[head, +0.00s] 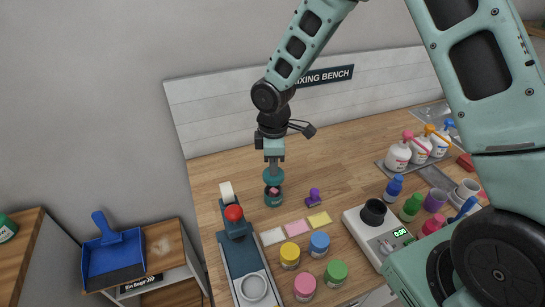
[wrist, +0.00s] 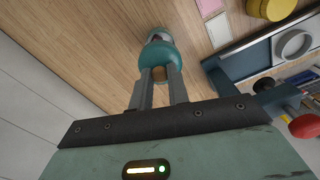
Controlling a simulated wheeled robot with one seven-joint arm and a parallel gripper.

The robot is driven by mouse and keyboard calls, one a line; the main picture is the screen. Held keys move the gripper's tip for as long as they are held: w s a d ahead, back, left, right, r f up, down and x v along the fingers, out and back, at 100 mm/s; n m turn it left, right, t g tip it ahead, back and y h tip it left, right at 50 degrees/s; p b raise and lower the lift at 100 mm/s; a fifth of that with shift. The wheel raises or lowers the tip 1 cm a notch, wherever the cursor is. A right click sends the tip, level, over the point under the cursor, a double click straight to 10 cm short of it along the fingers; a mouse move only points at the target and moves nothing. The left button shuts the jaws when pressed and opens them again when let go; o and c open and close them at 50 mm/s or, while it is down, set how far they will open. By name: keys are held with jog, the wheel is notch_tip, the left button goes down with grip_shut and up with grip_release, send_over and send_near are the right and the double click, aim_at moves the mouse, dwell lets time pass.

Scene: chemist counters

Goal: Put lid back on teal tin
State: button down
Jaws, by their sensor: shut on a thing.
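My gripper (head: 273,168) points down over the wooden bench and is shut on the teal lid (head: 273,178). In the wrist view the fingers (wrist: 159,78) close on the lid's small brown knob, with the round teal lid (wrist: 158,54) beyond them. The teal tin (head: 273,199) stands upright on the bench right below the lid. It is open, with something pinkish inside. The lid looks a little above the tin's rim, with a small gap. In the wrist view the lid hides most of the tin.
A purple stamp-like object (head: 314,197) stands right of the tin. A dark blue device with a red knob (head: 234,213) is at the left. Paper cards (head: 296,228) and several colored jars (head: 290,254) lie in front. A scale (head: 385,235) is at the right.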

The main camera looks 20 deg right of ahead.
jog(key=shift+f+b, duration=1.85)
jog(key=shift+f, duration=0.4)
jog(key=shift+f+b, duration=0.5)
jog(key=shift+f, duration=0.35)
jog(key=shift+f, duration=0.15)
dwell(0.3)
jog(key=c, duration=0.8)
grip_release()
jog(key=shift+r+p, duration=3.15)
jog(key=shift+r, duration=0.4)
